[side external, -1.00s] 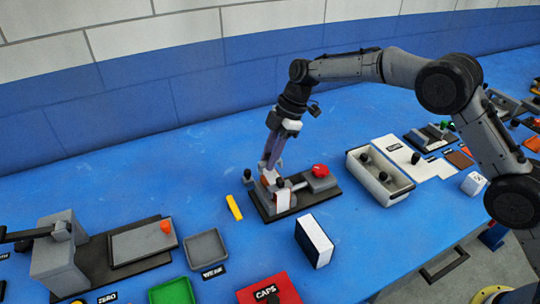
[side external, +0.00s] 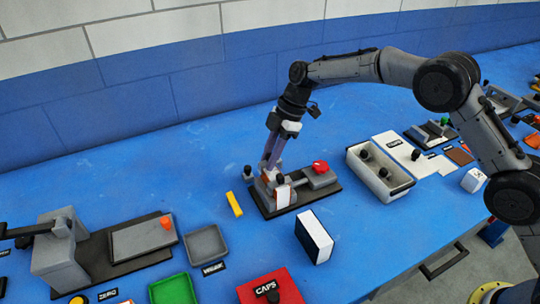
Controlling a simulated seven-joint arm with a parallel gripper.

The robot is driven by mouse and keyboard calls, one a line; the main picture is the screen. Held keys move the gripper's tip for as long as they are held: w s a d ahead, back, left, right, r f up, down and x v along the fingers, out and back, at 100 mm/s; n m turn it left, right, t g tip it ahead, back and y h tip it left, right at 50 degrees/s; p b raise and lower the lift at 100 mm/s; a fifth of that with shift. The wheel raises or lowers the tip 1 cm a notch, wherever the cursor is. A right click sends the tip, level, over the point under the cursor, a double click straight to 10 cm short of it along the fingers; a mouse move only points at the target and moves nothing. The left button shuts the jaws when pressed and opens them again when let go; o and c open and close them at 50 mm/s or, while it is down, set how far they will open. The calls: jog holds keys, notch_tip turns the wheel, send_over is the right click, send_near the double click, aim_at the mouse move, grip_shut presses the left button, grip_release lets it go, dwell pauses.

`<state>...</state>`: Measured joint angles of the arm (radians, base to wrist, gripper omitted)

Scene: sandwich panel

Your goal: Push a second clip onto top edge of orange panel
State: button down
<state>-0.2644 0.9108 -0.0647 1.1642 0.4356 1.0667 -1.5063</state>
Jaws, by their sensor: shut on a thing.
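The orange panel (side external: 265,187) stands upright in a dark-based fixture at the middle of the table; only small patches of orange show beside a white face. My gripper (side external: 267,166) points down at the panel's top edge, with its fingers close together. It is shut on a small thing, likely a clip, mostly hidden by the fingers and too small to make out. A black knob (side external: 280,179) stands just right of the fingertips; I cannot tell whether it belongs to a clip on the panel. Clips with black knobs (side external: 383,173) sit in the grey bin (side external: 392,197).
The fixture carries a red button (side external: 320,167) on its right and a black knob (side external: 248,172) on its left. A yellow bar (side external: 234,204) lies to the left. A white and dark block (side external: 314,237) stands in front. The blue table behind the fixture is clear.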

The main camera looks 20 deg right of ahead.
jog(key=shift+f, duration=1.05)
dwell(0.9)
jog(key=c, duration=0.7)
grip_release()
jog(key=shift+s+f, duration=0.1)
jog(key=shift+f, duration=0.05)
jog(key=shift+o, duration=0.5)
jog(key=shift+s, duration=0.1)
jog(key=shift+c, duration=0.2)
jog(key=shift+o, duration=0.9)
jog(key=shift+w+r, duration=0.2)
jog(key=shift+r, duration=3.95)
